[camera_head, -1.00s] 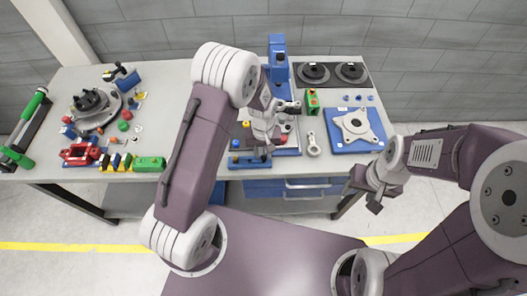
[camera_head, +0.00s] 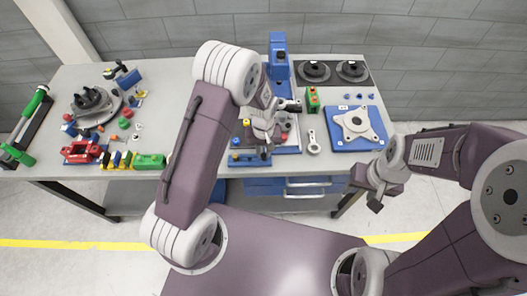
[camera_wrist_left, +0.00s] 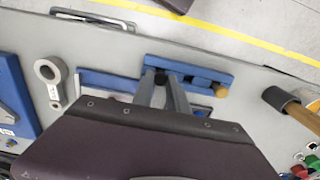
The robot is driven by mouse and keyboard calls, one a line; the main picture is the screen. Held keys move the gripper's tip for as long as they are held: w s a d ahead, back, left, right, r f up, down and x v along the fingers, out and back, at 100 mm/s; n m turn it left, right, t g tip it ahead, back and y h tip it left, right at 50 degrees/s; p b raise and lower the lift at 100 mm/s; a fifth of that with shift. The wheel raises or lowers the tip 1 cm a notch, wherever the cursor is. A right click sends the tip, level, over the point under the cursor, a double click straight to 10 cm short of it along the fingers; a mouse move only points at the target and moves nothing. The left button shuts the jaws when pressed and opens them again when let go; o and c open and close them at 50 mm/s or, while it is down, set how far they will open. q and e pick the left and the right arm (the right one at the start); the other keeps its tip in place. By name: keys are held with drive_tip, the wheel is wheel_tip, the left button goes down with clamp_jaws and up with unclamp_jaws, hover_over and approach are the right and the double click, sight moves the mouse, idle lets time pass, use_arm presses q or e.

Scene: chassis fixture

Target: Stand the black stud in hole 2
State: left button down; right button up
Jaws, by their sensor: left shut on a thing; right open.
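My left gripper (camera_head: 264,152) is over the front edge of the bench, at the right part of the blue block (camera_head: 246,161). In the left wrist view its fingers (camera_wrist_left: 162,88) are shut on the black stud (camera_wrist_left: 161,78), of which only a dark end shows between the fingertips. The blue block (camera_wrist_left: 205,66) lies beneath, with a yellow stud (camera_wrist_left: 221,90) at its right end in that view. I cannot tell whether the black stud is above a hole or in one, and hole numbers are not readable. My right gripper (camera_head: 375,198) is open and empty, off the bench's front right.
A ring-ended metal part (camera_head: 313,143) and a blue plate (camera_head: 341,142) with a pale flange lie to the right. A green block (camera_head: 312,99) and tall blue fixture (camera_head: 278,45) stand behind. A wooden-handled tool (camera_wrist_left: 303,114) lies nearby in the left wrist view.

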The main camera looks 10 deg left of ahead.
sight(263, 155)
use_arm(q)
drive_tip(key=shift+r+p, duration=0.75)
drive_tip(key=shift+r, duration=0.25)
wheel_tip(263, 155, up, 3)
drive_tip(key=p, duration=0.2)
drive_tip(key=shift+p, duration=0.4)
